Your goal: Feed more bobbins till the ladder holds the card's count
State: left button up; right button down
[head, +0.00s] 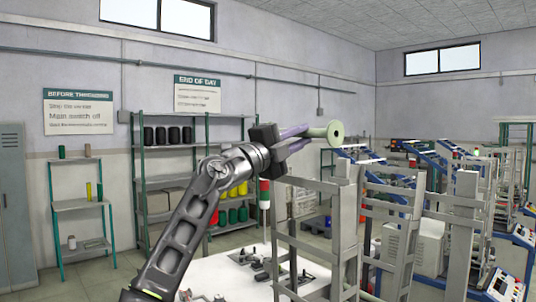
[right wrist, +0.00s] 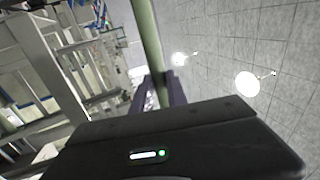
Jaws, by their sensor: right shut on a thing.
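My right gripper (head: 310,136) is raised in the middle of the head view, shut on a pale green bobbin (head: 335,133). The bobbin's round flanged end with a dark centre hole faces me, to the right of the fingers. In the right wrist view the bobbin's green barrel (right wrist: 147,40) runs up from between the purple fingers (right wrist: 165,92). A grey ladder-like metal frame (head: 345,240) with crossbars stands just below and right of the gripper; the bobbin is above its top, apart from it as far as I see. I see no readable count card. My left gripper is out of view.
A white table (head: 215,275) with small dark parts lies beneath my right arm. A green-posted shelf (head: 165,183) with black, red, green and yellow spools stands behind. Blue-and-grey machines (head: 420,175) fill the right side. Wall signs (head: 197,94) hang at the back left.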

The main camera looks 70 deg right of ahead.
jog(key=shift+s+a+r+m+g, duration=0.15)
jog(key=shift+s+a+r+g, duration=0.1)
jog(key=shift+s+r, duration=0.35)
jog(key=shift+s+a+r+m+g, duration=0.15)
jog(key=shift+s+r+g, duration=0.1)
jog(key=shift+s+r, duration=0.3)
jog(key=shift+f, duration=0.2)
notch_tip(320, 180, down, 7)
jog(key=shift+d, duration=0.2)
jog(key=shift+a+r, duration=0.1)
jog(key=shift+a, duration=0.1)
jog(key=shift+s, duration=0.1)
notch_tip(320, 180, down, 6)
jog(key=b, duration=0.5)
jog(key=shift+d+b, duration=0.2)
jog(key=shift+b, duration=0.2)
